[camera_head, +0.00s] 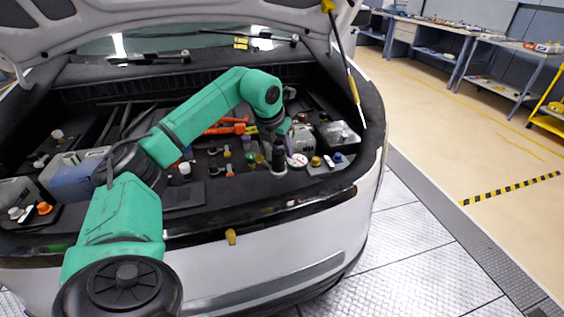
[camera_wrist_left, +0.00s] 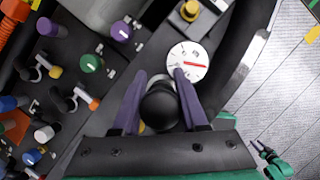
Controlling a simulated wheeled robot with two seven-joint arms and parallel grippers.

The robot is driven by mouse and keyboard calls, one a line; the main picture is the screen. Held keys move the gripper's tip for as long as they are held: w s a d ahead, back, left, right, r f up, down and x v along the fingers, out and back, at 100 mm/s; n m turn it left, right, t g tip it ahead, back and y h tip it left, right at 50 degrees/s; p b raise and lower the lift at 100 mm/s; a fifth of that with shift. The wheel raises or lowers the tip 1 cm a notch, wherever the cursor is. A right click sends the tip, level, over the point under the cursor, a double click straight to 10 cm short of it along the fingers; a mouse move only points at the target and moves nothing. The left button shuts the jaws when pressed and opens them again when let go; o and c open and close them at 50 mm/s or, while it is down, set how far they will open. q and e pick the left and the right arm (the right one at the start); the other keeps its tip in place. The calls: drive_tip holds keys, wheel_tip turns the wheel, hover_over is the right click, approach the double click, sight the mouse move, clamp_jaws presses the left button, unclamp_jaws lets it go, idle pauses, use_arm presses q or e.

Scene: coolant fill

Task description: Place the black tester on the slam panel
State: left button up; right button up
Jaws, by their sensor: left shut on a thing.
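My left gripper (camera_wrist_left: 158,88) is shut on the black tester (camera_wrist_left: 160,108), which shows as a dark round top between the two purple fingers in the wrist view. In the head view the tester (camera_head: 279,152) is a dark upright cylinder below my left wrist, near the front of the engine bay. The slam panel (camera_head: 250,208) is the dark strip along the car's front edge. I cannot tell whether the tester's lower end touches anything. My right gripper is in neither view.
A white round dial with a red needle (camera_wrist_left: 187,62) lies just beyond the fingertips. A purple cap (camera_wrist_left: 121,31), a green cap (camera_wrist_left: 91,63) and several small fittings crowd the left side. A yellow cap (camera_head: 315,161) stands to the right. A prop (camera_head: 345,60) holds the hood up.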

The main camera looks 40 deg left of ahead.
sight(281, 160)
use_arm(q)
drive_tip(key=f, duration=0.3)
drive_tip(key=shift+s+f, duration=0.3)
drive_tip(key=shift+w+f, duration=0.1)
drive_tip(key=o, duration=1)
drive_tip(key=shift+o, duration=0.2)
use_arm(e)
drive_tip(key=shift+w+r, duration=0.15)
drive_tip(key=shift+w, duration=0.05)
use_arm(q)
drive_tip(key=b+v, duration=0.1)
drive_tip(key=v, duration=1.1)
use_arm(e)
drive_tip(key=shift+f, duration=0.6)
